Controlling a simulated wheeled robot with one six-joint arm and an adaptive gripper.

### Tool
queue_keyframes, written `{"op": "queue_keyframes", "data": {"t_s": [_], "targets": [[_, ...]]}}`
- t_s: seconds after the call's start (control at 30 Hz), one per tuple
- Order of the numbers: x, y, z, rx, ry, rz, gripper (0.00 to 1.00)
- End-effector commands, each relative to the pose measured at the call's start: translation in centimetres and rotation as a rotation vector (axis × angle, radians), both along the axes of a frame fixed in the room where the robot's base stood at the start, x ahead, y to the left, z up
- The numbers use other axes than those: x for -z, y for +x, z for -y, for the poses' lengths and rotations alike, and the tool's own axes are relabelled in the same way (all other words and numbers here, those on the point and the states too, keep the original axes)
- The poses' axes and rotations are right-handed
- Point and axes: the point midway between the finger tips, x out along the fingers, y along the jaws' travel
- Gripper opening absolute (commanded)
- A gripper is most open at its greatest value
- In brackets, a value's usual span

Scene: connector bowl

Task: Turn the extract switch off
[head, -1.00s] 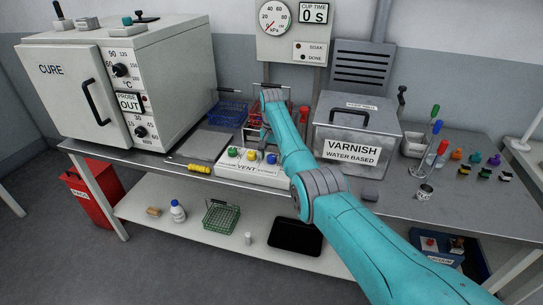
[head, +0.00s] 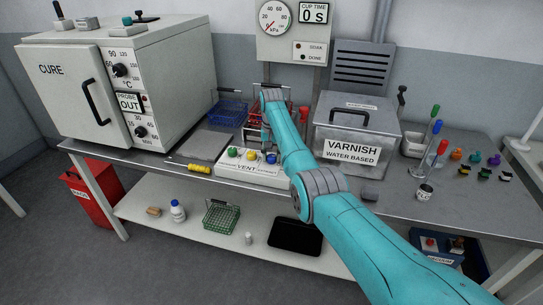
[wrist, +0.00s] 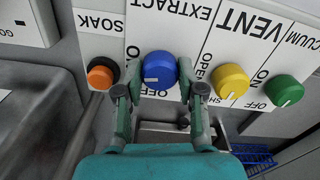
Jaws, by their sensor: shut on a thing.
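The blue extract knob (wrist: 158,68) sits on the white panel under an upside-down EXTRACT label in the wrist view. Its white mark lies on the left part of its face; I cannot tell exactly which word it points at. An OFF label is just below it. My gripper (wrist: 159,92) has one finger on each side of the blue knob and is shut on it. In the head view the blue knob (head: 271,158) shows at the right of the white control box (head: 238,172). My fingers are mostly hidden there by my arm.
An orange soak knob (wrist: 102,73) is close left of my fingers in the wrist view. A yellow vent knob (wrist: 229,81) and a green vacuum knob (wrist: 284,91) are to the right. The varnish tank (head: 352,132) stands right of my arm. A blue basket (head: 229,112) stands behind.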

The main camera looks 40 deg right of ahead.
Motion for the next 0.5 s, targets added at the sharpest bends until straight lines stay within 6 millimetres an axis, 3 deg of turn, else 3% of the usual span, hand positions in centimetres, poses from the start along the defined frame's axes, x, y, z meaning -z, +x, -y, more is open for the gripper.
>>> {"op": "queue_keyframes", "data": {"t_s": [0.5], "targets": [[-0.01, 0.0, 0.0, -0.488, 0.0, 0.0, 0.04]]}}
